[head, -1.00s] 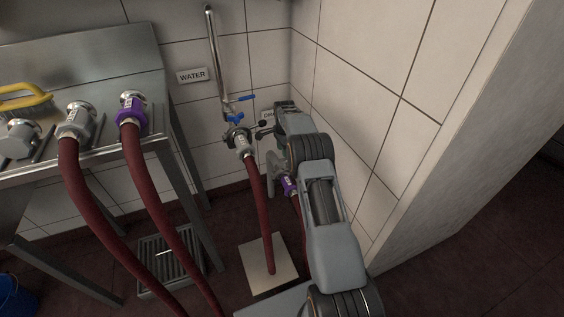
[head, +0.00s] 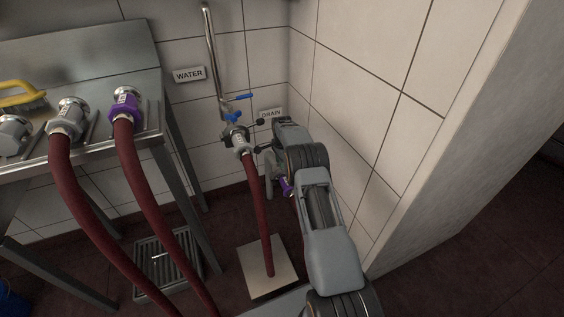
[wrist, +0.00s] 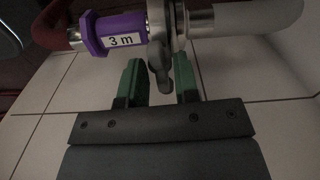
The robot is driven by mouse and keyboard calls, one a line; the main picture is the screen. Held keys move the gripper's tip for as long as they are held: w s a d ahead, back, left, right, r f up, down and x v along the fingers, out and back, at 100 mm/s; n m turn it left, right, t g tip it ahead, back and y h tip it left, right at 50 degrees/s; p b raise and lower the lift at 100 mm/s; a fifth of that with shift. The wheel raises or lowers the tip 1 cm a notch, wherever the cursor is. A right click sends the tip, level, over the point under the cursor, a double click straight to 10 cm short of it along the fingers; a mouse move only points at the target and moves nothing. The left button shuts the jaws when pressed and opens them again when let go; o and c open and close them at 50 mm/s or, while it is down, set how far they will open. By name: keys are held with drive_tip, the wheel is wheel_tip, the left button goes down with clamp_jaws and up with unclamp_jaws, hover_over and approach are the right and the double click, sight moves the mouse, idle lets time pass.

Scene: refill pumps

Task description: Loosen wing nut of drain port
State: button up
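In the wrist view a metal clamp (wrist: 159,25) joins a purple hose coupling (wrist: 115,36) marked "3 m" to a pale metal drain pipe (wrist: 245,18). The clamp's wing nut (wrist: 164,80) points down towards my gripper (wrist: 160,68). My gripper is open, with one green finger on each side of the wing nut. A gap shows beside each finger. In the head view the purple coupling (head: 286,187) shows beside my arm, below the DRAIN sign (head: 270,113). My arm hides most of the drain port there.
The water outlet (head: 240,135) with blue handles and a red hose (head: 256,215) stands just left of my arm. A steel table (head: 85,150) with several hose ports is at the left. The tiled wall (head: 375,110) is close on the right.

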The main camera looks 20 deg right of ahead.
clamp_jaws()
